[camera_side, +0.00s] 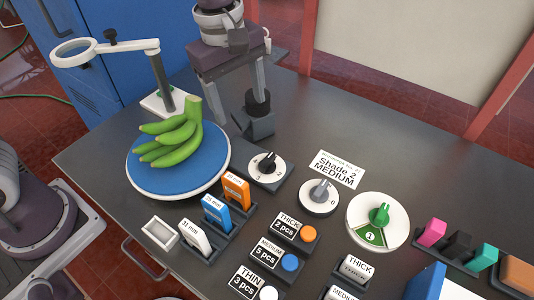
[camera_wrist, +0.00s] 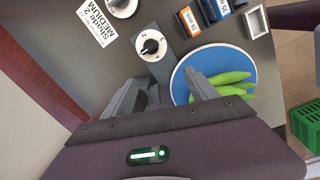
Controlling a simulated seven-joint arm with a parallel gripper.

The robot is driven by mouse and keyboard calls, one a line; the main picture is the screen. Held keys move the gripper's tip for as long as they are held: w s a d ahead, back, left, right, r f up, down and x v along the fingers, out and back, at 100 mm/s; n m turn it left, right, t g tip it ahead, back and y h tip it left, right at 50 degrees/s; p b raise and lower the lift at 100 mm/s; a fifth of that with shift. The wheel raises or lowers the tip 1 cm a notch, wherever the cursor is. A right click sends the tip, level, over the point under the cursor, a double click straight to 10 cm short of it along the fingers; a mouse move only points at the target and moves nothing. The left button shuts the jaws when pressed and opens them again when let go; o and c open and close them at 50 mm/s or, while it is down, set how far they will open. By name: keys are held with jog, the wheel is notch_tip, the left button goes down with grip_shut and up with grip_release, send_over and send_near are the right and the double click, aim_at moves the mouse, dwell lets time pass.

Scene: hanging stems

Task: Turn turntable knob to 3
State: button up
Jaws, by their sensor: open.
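The turntable knob (camera_side: 267,167) is a small black knob on a white numbered dial, set on a dark grey block at the turntable's right edge. It also shows in the wrist view (camera_wrist: 151,47); its exact setting is too small to read. The turntable (camera_side: 140,186) is a blue disc with a white rim and bears a bunch of green bananas (camera_side: 178,140). My gripper (camera_side: 257,116) is open and empty above the table, behind the knob and apart from it. In the wrist view its two fingers (camera_wrist: 163,95) are spread, with the knob beyond them.
A grey knob (camera_side: 320,194) and a green dial (camera_side: 378,222) stand to the right. Labelled buttons (camera_side: 290,262) and upright tags (camera_side: 216,213) are in front. A magnifier on a stand (camera_side: 74,52) is at the back left. The table behind the dials is mostly clear.

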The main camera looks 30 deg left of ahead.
aim_at(267, 159)
jog(key=w+d+f+n, duration=0.1)
jog(key=f, duration=0.1)
jog(key=w+d+f+n, duration=0.1)
jog(key=f, duration=0.2)
jog(key=d+f+n+g, duration=0.1)
jog(key=d+f, duration=0.1)
jog(key=f, duration=0.1)
jog(key=shift+w+d+f+n+y, duration=0.1)
jog(key=shift+w+f+n+y, duration=0.2)
jog(key=shift+w+n, duration=0.1)
notch_tip(267, 159, down, 7)
jog(key=shift+r, duration=0.1)
jog(key=c, duration=1.4)
